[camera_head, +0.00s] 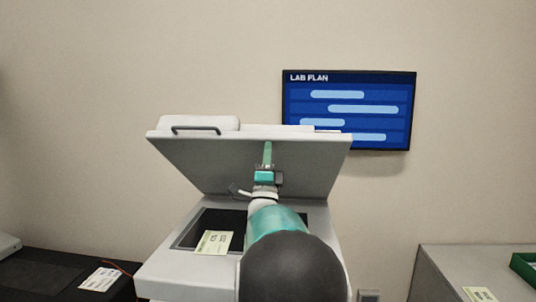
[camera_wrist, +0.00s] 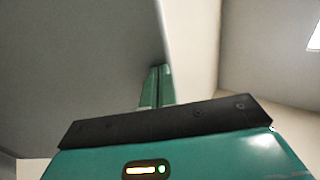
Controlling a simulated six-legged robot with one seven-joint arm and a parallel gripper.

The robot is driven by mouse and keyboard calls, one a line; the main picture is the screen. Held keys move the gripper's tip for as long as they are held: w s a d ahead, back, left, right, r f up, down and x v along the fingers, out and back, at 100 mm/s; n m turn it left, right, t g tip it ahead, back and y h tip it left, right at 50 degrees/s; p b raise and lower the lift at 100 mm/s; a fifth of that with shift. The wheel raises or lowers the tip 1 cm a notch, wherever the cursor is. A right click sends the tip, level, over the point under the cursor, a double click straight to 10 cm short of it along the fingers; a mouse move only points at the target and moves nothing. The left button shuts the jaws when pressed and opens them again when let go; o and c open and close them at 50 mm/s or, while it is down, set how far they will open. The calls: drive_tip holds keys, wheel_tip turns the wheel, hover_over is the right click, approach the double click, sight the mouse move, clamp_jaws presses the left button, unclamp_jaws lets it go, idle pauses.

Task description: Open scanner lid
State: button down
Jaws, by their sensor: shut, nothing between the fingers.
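The scanner (camera_head: 160,277) is a light grey box with a dark recessed bed (camera_head: 208,224). Its lid (camera_head: 205,165) is raised and tilted up, with its grey underside towards me. A dark handle (camera_head: 196,129) is on the lid's upper left edge. My gripper (camera_head: 267,150) is shut and empty, its green fingers pointing up in front of the lid's underside, near its upper edge. In the wrist view the closed fingers (camera_wrist: 157,88) stand beside the grey lid underside (camera_wrist: 75,60). Whether they touch it I cannot tell.
A dark bench (camera_head: 40,278) with a white card (camera_head: 100,280) is at left. A grey cabinet (camera_head: 450,262) with a green tray (camera_head: 525,268) is at right. A blue screen (camera_head: 348,108) hangs on the wall behind.

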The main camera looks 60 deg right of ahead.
drive_tip(key=shift+g+y, duration=0.3)
drive_tip(key=shift+y, duration=0.4)
drive_tip(key=x, duration=0.7)
drive_tip(key=shift+a+r, duration=0.15)
drive_tip(key=shift+r, duration=0.45)
drive_tip(key=shift+f, duration=0.15)
